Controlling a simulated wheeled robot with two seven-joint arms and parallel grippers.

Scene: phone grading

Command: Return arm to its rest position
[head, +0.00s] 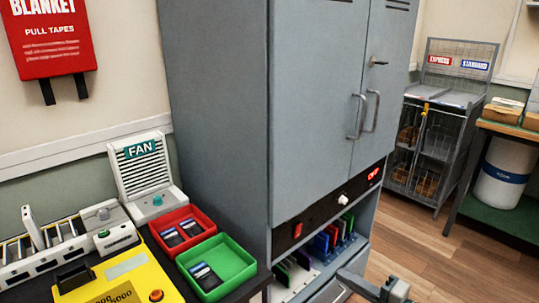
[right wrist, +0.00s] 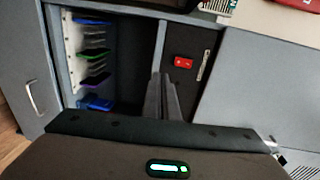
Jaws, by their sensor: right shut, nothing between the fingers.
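My right gripper (head: 394,287) shows at the bottom edge of the head view, in front of the grey cabinet (head: 225,110). In the right wrist view, the fingers of my right gripper (right wrist: 163,97) are together with nothing between them. They point toward the cabinet's lower front, between the open bay (right wrist: 125,60) and a dark panel with a red switch (right wrist: 182,62). Most of my right arm is outside the head view. My left gripper is in neither view.
The bay holds several coloured phones (head: 328,240) in a rack. A table at left carries a red tray (head: 205,214), a green tray (head: 247,255), a fan (head: 140,165) and a yellow device (head: 150,268). Wire cages (head: 440,150) stand at back right. Wooden floor (head: 430,240) right of the cabinet is clear.

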